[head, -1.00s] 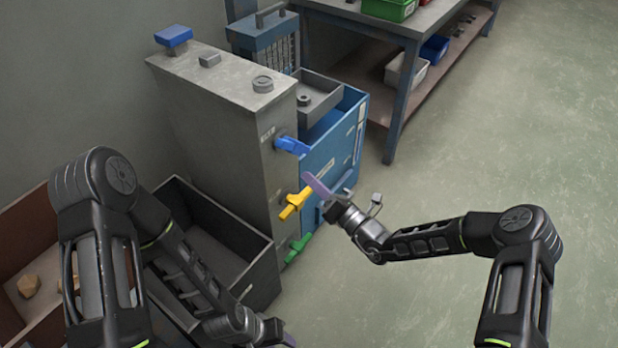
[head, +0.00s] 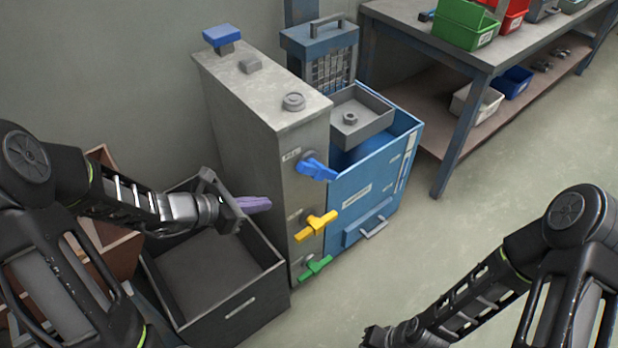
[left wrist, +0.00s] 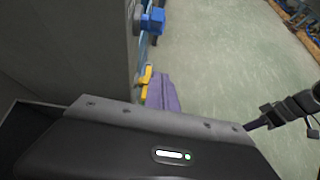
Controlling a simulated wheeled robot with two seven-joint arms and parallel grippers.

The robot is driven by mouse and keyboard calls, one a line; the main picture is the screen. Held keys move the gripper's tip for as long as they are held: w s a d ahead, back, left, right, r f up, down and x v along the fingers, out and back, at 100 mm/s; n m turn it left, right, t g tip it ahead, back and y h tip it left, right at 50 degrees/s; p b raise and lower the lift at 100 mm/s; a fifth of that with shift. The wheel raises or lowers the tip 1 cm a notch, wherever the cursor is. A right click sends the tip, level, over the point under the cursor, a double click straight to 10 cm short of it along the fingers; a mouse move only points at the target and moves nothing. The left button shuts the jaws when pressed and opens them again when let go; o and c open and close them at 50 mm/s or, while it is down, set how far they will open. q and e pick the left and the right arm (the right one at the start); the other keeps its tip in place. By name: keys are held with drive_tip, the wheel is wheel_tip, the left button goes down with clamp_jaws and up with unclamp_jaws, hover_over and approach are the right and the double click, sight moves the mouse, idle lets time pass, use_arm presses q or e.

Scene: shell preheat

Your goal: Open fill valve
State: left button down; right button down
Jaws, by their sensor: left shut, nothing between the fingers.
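A tall grey cabinet (head: 262,115) carries three valve handles on its right-hand face. The top one is a blue handle (head: 318,170), then a yellow handle (head: 316,225), then a green handle (head: 316,267). The small labels are too blurred to tell which is the fill valve. My left gripper (head: 262,204) has purple fingers, shut and empty, left of the handles and apart from them. The left wrist view shows its fingers (left wrist: 162,93), the blue handle (left wrist: 153,22) and the yellow handle (left wrist: 146,78). My right gripper (head: 380,336) is low at the bottom edge; its fingers are unclear.
An open dark bin (head: 205,268) stands under my left arm, beside the cabinet. A blue unit (head: 365,185) with a drawer pull adjoins the cabinet's right. A workbench (head: 435,48) with coloured bins stands at the back right. The floor in front is clear.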

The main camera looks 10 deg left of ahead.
use_arm(q)
drive_tip(key=shift+w+a+r+n+t, duration=0.4)
drive_tip(key=shift+w+r, duration=0.05)
drive_tip(key=shift+r, duration=0.2)
use_arm(e)
drive_tip(key=shift+w+d+r+n, duration=0.1)
drive_tip(key=shift+w+r+n, duration=0.1)
drive_tip(key=shift+n, duration=0.2)
use_arm(q)
approach(318, 171)
drive_tip(key=shift+w+d+f, duration=0.6)
drive_tip(key=shift+w+f, duration=0.45)
drive_tip(key=shift+f, duration=0.95)
use_arm(e)
drive_tip(key=shift+r, duration=0.1)
